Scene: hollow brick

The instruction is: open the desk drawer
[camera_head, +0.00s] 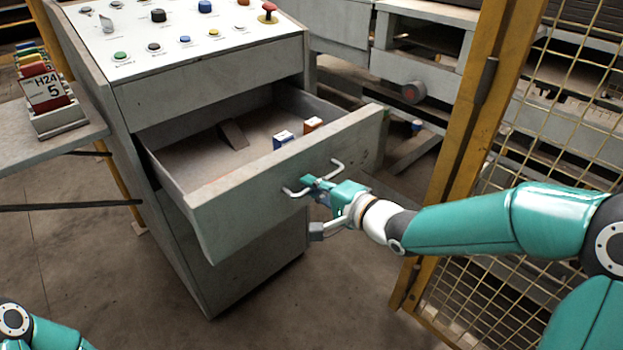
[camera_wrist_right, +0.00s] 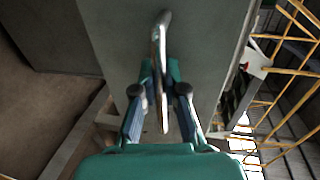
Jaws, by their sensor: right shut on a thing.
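The desk drawer (camera_head: 245,200) is pulled well out of the grey control desk (camera_head: 215,88), and its inside shows from above. Its metal bar handle (camera_head: 336,167) is on the front panel. My right gripper (camera_head: 312,186) is at the handle and shut on it. In the right wrist view the handle (camera_wrist_right: 161,50) runs between the two fingers of the right gripper (camera_wrist_right: 160,100). Of my left arm only a part shows at the bottom left corner; its gripper is out of view.
Inside the drawer are a blue-and-white box (camera_head: 283,139), an orange-and-white box (camera_head: 313,125) and a dark wedge-shaped piece (camera_head: 233,134). A yellow-framed mesh fence (camera_head: 468,130) stands close to my right arm. A side shelf (camera_head: 50,146) holds a card box (camera_head: 52,112). Floor in front is clear.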

